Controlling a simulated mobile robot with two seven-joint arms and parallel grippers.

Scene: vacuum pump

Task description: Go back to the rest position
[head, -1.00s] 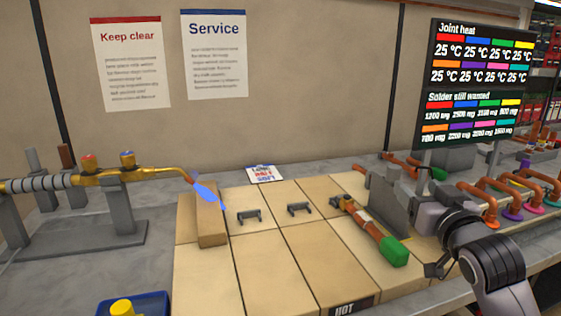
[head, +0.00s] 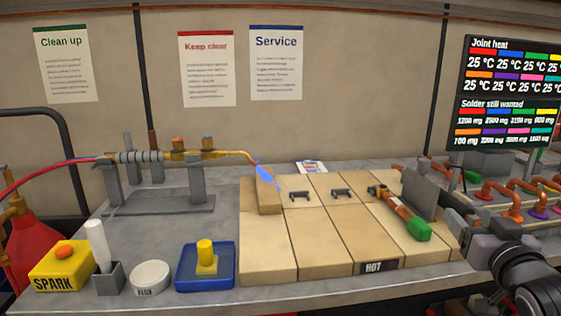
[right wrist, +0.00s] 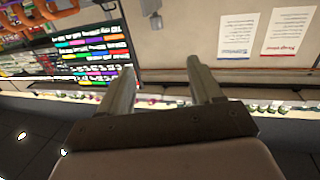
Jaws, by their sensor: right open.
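My right gripper (head: 462,225) is at the right of the head view, over the bench beside the grey upright plate. In the right wrist view its two fingers (right wrist: 160,88) stand apart with nothing between them. The wall, the display board and the posters show beyond the fingers. My left gripper is not in either view.
A torch (head: 215,155) with a blue flame rests on a stand at the left, flame at a tan brick (head: 267,190). A blue tray (head: 190,280), spark box (head: 62,265) and copper pipes (head: 500,195) stand around.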

